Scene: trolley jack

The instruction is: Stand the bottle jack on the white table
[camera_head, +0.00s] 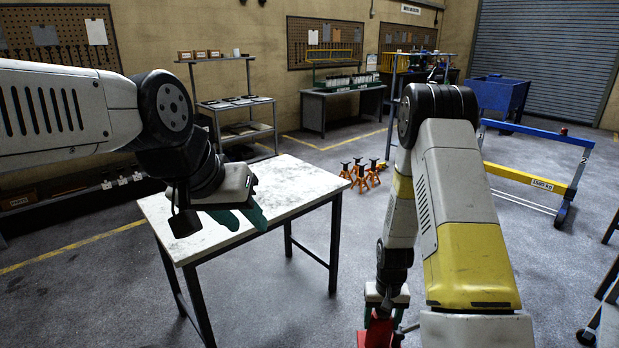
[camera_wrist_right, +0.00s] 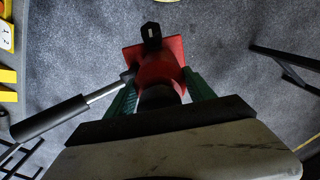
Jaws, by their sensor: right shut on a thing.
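The bottle jack (camera_wrist_right: 162,72) is red, with a square base, a dark top and a black-gripped handle out to the left in the right wrist view. In the head view its red body (camera_head: 378,333) shows at the bottom edge, partly cut off. My right gripper (camera_wrist_right: 158,92) is shut on the jack, green fingers on both sides of its body, and holds it over the grey floor. The white table (camera_head: 300,180) stands left of it, its marked top bare. My left gripper (camera_head: 246,216) is over the table's near part; the gap between its green fingers is unclear.
Orange jack stands (camera_head: 363,174) are on the floor behind the table's right corner. A blue and yellow wheeled frame (camera_head: 530,180) stands at the right. A shelf unit (camera_head: 236,105) and a workbench (camera_head: 342,104) line the back wall. Floor between table and right arm is clear.

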